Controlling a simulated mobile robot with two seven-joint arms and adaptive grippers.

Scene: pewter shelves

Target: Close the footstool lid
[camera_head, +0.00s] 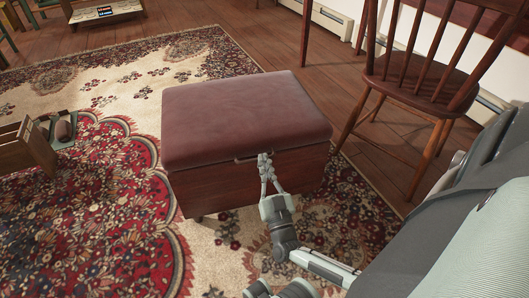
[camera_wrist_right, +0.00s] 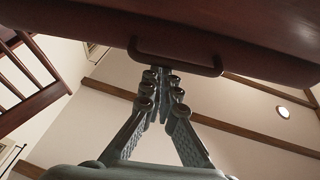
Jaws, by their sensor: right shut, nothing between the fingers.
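The footstool stands on the rug, with a padded brown-red lid (camera_head: 235,110) and a dark wooden box (camera_head: 220,190). The lid lies down over the box; I cannot tell whether a thin gap is left at its front edge. A dark handle (camera_head: 247,158) is on the front edge, and it also shows in the right wrist view (camera_wrist_right: 175,59). My right gripper (camera_head: 263,158) is at this front edge, by the handle. Its fingertips are together in the wrist view (camera_wrist_right: 162,75), empty, close below the handle; contact is unclear. My left gripper is not in view.
A wooden chair (camera_head: 425,85) stands right of the footstool, on the wood floor. A wooden crate-like piece (camera_head: 25,150) is at the left edge. A low table (camera_head: 105,10) is at the back. The patterned rug (camera_head: 90,80) is mostly clear left of the footstool.

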